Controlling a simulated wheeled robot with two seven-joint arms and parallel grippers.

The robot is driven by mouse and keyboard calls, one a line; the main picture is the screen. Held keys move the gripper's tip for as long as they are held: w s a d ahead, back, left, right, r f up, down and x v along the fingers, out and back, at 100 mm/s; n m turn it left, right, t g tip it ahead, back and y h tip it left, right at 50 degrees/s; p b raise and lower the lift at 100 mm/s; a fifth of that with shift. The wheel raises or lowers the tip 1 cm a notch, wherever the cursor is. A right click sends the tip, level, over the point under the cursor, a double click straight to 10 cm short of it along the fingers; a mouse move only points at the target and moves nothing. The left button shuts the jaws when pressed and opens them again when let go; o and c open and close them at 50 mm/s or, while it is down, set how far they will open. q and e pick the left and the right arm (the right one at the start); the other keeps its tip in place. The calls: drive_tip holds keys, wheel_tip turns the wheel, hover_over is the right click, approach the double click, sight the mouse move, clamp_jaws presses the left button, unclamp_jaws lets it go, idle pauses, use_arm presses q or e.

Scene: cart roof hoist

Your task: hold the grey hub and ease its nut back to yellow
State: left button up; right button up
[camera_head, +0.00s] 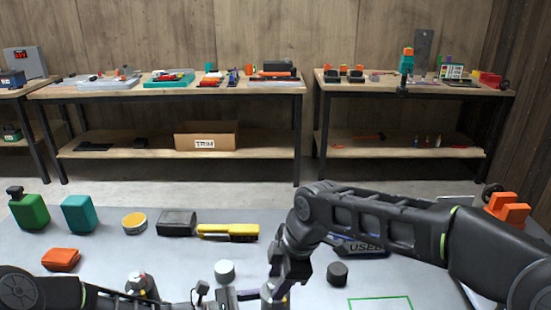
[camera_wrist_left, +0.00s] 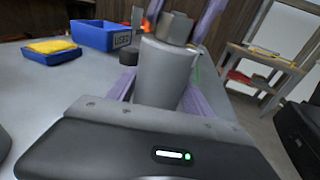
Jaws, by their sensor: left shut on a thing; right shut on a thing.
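The grey hub (camera_wrist_left: 163,72) stands large in the left wrist view, a plain light-grey cylinder between the purple fingers of my left gripper (camera_wrist_left: 180,20), which is shut on it. A brownish-grey rounded piece (camera_wrist_left: 176,27), perhaps the nut, shows at its far end; no yellow mark can be made out there. In the head view my right gripper (camera_head: 250,295) is low at the bottom edge, by the end of my right arm. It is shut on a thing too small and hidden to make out.
On the grey table are a pale cylinder (camera_head: 224,271), a dark cylinder (camera_head: 337,272), a yellow tool (camera_head: 228,232) and a green bottle (camera_head: 29,212). A blue USED bin (camera_wrist_left: 98,36) is partly behind my right arm in the head view. Loaded benches stand behind.

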drive_tip(key=shift+w+n+g, duration=0.1)
drive_tip(key=shift+n+g, duration=0.2)
drive_tip(key=shift+n, duration=0.9)
drive_tip(key=o, duration=1.2)
drive_tip(key=shift+c, duration=0.2)
drive_tip(key=shift+v, duration=3)
